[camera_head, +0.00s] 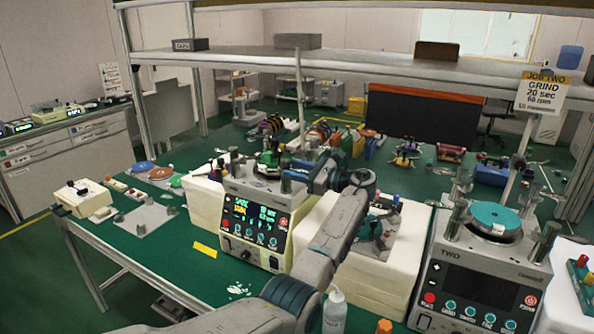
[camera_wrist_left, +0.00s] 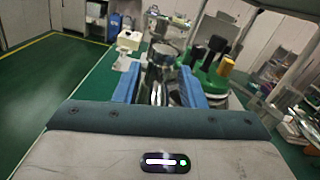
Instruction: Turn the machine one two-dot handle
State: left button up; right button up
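Machine one (camera_head: 256,222) is the grey unit with a lit screen, a red button and several blue knobs, left of centre in the head view. Metal posts and a green plate with dark knobs are on its top; the green plate (camera_wrist_left: 212,82) also shows in the left wrist view. My left gripper (camera_head: 287,176) is over the machine's top, its blue fingers apart. In the left wrist view my left gripper (camera_wrist_left: 158,88) has a shiny metal post (camera_wrist_left: 160,68) between its fingers; I cannot tell whether they touch it. No two-dot mark is readable. My right gripper is out of view.
Machine two (camera_head: 480,270), with a dark screen and a teal disc on top, stands at the right. A cream block (camera_head: 380,275) lies between the machines, and a clear bottle (camera_head: 334,312) stands in front. A shelf rail (camera_head: 350,57) crosses above the green bench.

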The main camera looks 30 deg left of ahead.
pick_arm(q)
jog(key=d+b, duration=0.3)
jog(key=d, duration=0.7)
jog(key=shift+w+d, duration=0.3)
jog(key=shift+d, duration=0.05)
